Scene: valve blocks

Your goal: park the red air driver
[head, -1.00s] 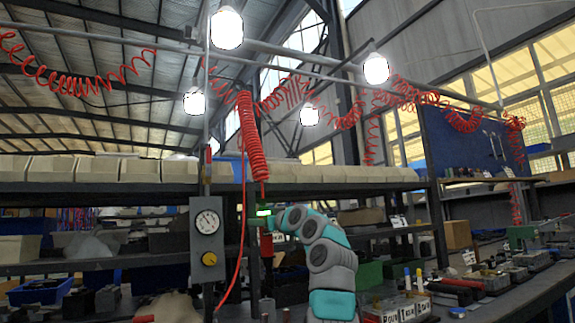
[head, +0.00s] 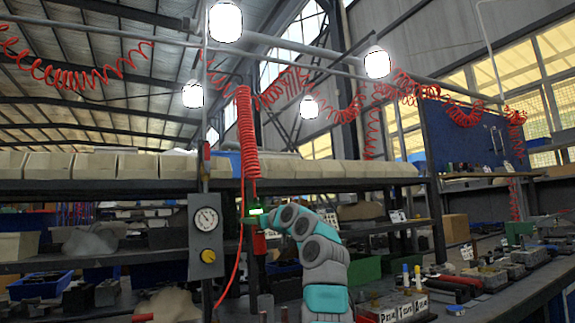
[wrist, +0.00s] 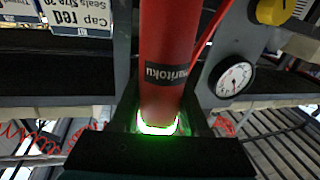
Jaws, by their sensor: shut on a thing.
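The red air driver (wrist: 168,60) fills the middle of the wrist view, a red cylinder with a dark lettered label. My gripper (wrist: 158,125) is shut around it, with a bright green glow where the jaws meet it. In the head view my gripper (head: 254,212) shows small, with a green light, just right of the gauge box. A red part of the driver (head: 259,243) hangs below it. A red coiled hose (head: 247,135) hangs straight above the gripper. The driver's lower tip is hard to make out against the dark shelf, and no parking holder is clearly recognisable.
A grey box with a pressure gauge (head: 207,220) and yellow knob (head: 208,256) is mounted on a post left of my gripper. A thin red hose (head: 236,270) hangs between them. Loaded shelves stand behind. A bench with labelled blocks (head: 400,308) is at right.

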